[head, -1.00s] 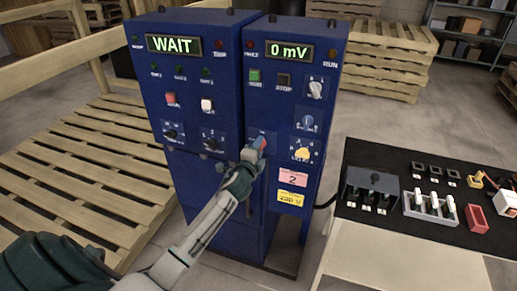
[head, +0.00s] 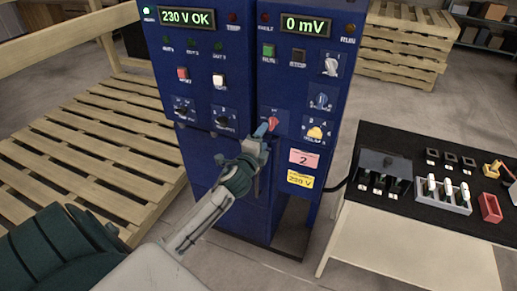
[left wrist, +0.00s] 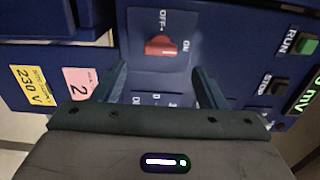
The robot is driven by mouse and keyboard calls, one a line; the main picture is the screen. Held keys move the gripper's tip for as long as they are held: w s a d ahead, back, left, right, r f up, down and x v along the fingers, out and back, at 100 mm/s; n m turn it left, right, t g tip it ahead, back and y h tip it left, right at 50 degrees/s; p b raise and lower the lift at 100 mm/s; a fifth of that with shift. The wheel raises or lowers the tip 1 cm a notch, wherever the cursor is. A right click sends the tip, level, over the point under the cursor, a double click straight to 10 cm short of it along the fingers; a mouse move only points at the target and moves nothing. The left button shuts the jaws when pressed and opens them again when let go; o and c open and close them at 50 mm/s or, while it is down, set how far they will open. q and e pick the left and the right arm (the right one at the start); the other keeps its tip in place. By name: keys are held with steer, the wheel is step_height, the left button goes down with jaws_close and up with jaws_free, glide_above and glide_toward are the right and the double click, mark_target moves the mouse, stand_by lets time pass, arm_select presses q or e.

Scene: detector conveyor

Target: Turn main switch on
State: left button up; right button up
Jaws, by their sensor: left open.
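The main switch is a red rotary knob (head: 273,122) on the blue cabinet's right column. In the left wrist view the red knob (left wrist: 160,46) lies lengthwise toward the ON label (left wrist: 187,46), with OFF at its upper left. My left gripper (head: 263,131) is open and empty, just in front of the knob. In the left wrist view its two fingers (left wrist: 161,80) stand on either side, below the knob and apart from it. The left display (head: 186,17) reads "230 V OK", and a green lamp (head: 148,11) beside it is lit. My right gripper is not in view.
Other knobs and buttons crowd the blue cabinet (head: 285,80) around the switch. A black-topped table (head: 385,140) with modules stands at the right. Wooden pallets (head: 80,140) lie at the left. Bare floor shows between cabinet and back pallets.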

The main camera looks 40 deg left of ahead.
arm_select(q)
steer(key=v, duration=0.3)
steer(key=shift+s+d+b, duration=0.1)
steer(key=shift+s+b, duration=0.25)
steer(key=shift+b, duration=0.05)
